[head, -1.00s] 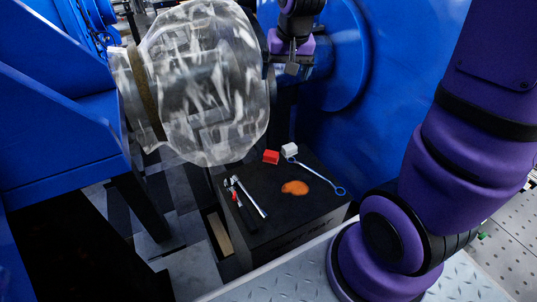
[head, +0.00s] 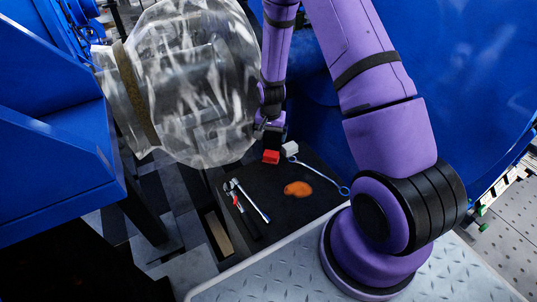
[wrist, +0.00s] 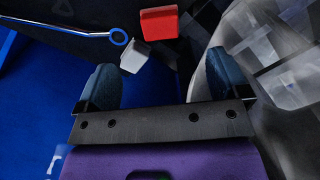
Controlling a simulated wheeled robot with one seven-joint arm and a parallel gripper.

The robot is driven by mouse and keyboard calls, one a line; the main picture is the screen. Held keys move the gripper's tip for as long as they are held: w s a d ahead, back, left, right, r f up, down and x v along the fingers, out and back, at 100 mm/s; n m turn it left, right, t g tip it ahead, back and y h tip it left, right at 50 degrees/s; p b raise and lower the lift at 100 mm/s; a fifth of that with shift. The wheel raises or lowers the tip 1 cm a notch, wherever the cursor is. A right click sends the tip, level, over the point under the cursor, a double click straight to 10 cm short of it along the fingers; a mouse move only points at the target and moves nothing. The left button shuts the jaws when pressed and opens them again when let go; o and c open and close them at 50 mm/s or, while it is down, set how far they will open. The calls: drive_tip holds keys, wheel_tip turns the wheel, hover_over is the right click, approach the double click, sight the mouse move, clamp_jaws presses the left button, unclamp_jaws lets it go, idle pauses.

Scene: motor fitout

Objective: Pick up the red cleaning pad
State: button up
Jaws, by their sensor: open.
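The red cleaning pad (head: 271,157) is a small red block on the black work surface (head: 285,215), near its far edge, just left of a white block (head: 290,148). My gripper (head: 270,130) is above and behind the pad in the head view, apart from it. In the wrist view my gripper (wrist: 155,85) is open, with two dark padded fingers and nothing between them. There the red pad (wrist: 159,22) is at the top, beyond the fingertips, with the white block (wrist: 134,56) below and left of it.
A large clear-wrapped part (head: 190,85) hangs close on the left. Blue machine walls (head: 460,80) stand at the right.

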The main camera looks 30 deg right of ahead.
hover_over(270, 156)
drive_tip(key=shift+m, duration=0.3)
drive_tip(key=f, duration=0.5)
drive_tip(key=shift+s+f, duration=0.3)
drive_tip(key=shift+w+a+f, duration=0.1)
drive_tip(key=shift+f, duration=1.7)
drive_tip(key=shift+w+f, duration=0.1)
drive_tip(key=shift+f, duration=1.7)
drive_tip(key=c, duration=1.1)
drive_tip(key=shift+r, duration=0.1)
